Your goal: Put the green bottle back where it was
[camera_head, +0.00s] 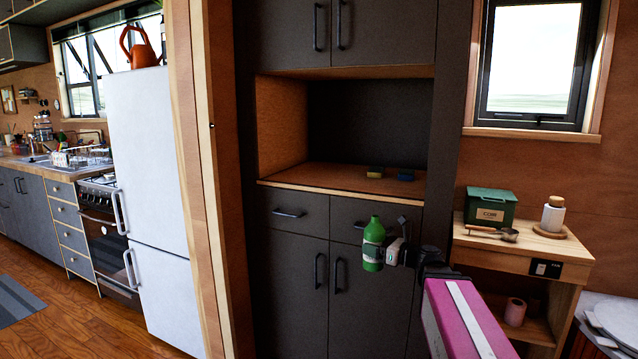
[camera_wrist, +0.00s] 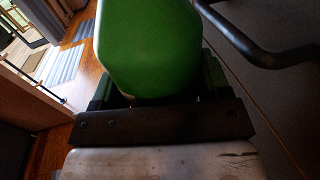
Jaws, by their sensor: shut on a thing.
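In the wrist view the green bottle (camera_wrist: 150,45) fills the upper middle, between the fingers of my gripper (camera_wrist: 155,100). Part of the bottle is hidden behind the gripper's edge there.
A wooden side table (camera_head: 535,243) bears a green box (camera_head: 491,206), a scoop and a white bottle (camera_head: 553,214). Cabinet handles (camera_head: 337,276) stick out nearby.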

